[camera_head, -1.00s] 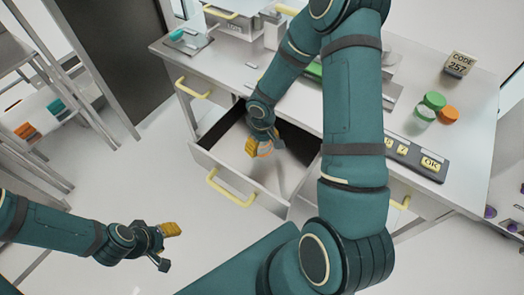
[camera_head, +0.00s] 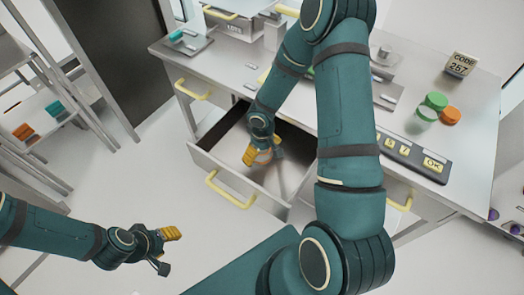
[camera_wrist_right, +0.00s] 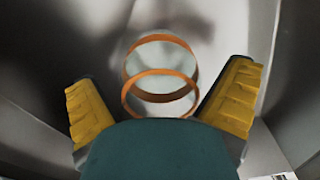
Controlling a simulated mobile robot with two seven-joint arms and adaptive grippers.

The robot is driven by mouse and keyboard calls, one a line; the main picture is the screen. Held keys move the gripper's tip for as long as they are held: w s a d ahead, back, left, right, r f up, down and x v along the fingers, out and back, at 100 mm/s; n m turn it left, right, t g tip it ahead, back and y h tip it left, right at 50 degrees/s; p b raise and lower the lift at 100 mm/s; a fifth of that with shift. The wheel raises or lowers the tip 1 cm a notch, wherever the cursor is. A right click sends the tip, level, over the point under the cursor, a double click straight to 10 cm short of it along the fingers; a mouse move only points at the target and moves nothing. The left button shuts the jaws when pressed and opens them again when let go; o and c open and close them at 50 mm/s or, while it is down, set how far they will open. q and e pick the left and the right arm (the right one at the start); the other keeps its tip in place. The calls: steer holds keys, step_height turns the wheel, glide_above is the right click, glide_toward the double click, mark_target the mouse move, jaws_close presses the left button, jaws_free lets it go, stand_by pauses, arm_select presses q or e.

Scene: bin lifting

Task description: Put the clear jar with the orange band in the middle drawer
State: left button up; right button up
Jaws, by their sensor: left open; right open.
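The clear jar with the orange band (camera_wrist_right: 160,78) is inside the pulled-out drawer (camera_head: 240,180) with the yellow handle. In the right wrist view two orange rings show on it, and it lies between my spread yellow fingers. My right gripper (camera_head: 264,155) reaches down into the drawer and is open; the right wrist view shows a gap between each finger and the jar (camera_wrist_right: 160,110). Whether the jar touches the drawer floor is hard to tell. In the head view the gripper mostly hides it. My left gripper (camera_head: 167,250) is open and empty, above the floor at lower left.
The grey worktop (camera_head: 475,120) above holds green-lidded containers (camera_head: 436,101), an orange-lidded one (camera_head: 450,115), a code sign (camera_head: 460,64) and a key panel (camera_head: 410,150). Another yellow drawer handle (camera_head: 193,89) is at left. A shelf rack stands far left. My right arm covers the middle.

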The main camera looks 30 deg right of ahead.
steer(key=shift+r, duration=0.25)
step_height(320, 180, up, 12)
steer(key=p, duration=0.3)
steer(key=shift+f, duration=0.1)
stand_by(0.3)
